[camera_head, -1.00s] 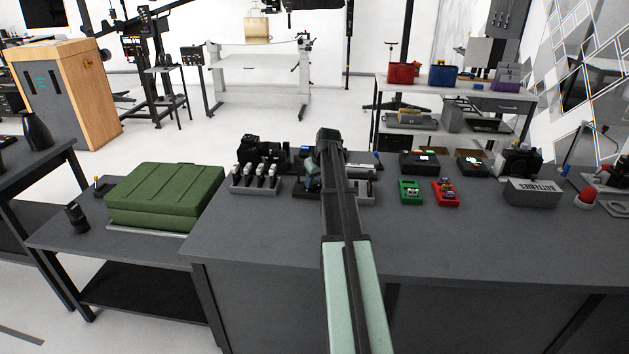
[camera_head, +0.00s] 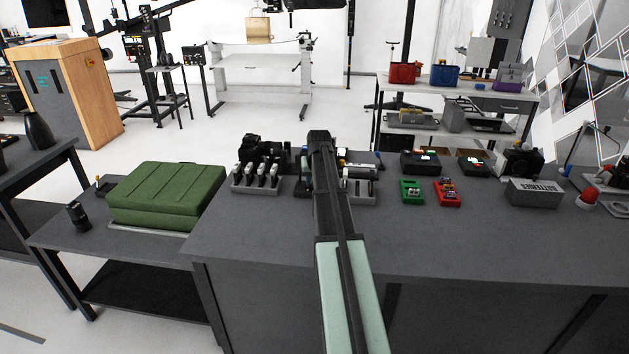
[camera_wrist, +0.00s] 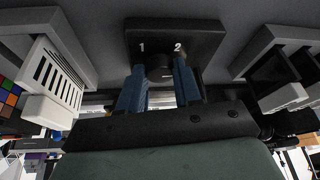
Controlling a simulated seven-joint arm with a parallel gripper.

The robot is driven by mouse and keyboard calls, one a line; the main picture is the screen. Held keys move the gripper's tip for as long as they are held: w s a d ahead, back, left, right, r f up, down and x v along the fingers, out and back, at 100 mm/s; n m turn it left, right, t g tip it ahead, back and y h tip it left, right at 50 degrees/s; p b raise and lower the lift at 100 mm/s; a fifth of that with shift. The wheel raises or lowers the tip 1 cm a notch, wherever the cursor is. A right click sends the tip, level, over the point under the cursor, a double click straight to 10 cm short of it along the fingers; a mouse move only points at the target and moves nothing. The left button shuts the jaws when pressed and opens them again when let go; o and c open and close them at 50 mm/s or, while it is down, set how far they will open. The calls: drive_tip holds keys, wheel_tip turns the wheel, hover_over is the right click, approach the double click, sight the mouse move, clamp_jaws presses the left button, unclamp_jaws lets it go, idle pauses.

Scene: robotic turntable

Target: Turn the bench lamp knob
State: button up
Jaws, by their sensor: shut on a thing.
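The knob (camera_wrist: 158,66) is dark and round. It sits on a black plate (camera_wrist: 205,38) marked 1 and 2 in white in the wrist view. My gripper (camera_wrist: 160,74) has two blue fingers, one on each side of the knob, shut on it. The fingers hide the knob's sides, and I cannot tell which number it points to. In the head view my own arm covers the knob, its plate and my fingers. No lamp can be made out for certain.
Grey holders flank the plate, with a white slotted piece (camera_wrist: 58,78) at left. On the bench (camera_head: 270,235) stand a rack of grey-handled items (camera_head: 256,178), a green box (camera_head: 411,192), a red box (camera_head: 447,194) and a batteries bin (camera_head: 534,193). The front bench area is clear.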

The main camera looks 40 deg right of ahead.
drive_tip(key=o, duration=1)
drive_tip(key=shift+o, duration=0.2)
drive_tip(key=shift+r, duration=0.1)
drive_tip(key=v, duration=1.3)
drive_tip(key=shift+r, duration=0.3)
drive_tip(key=shift+s, duration=0.15)
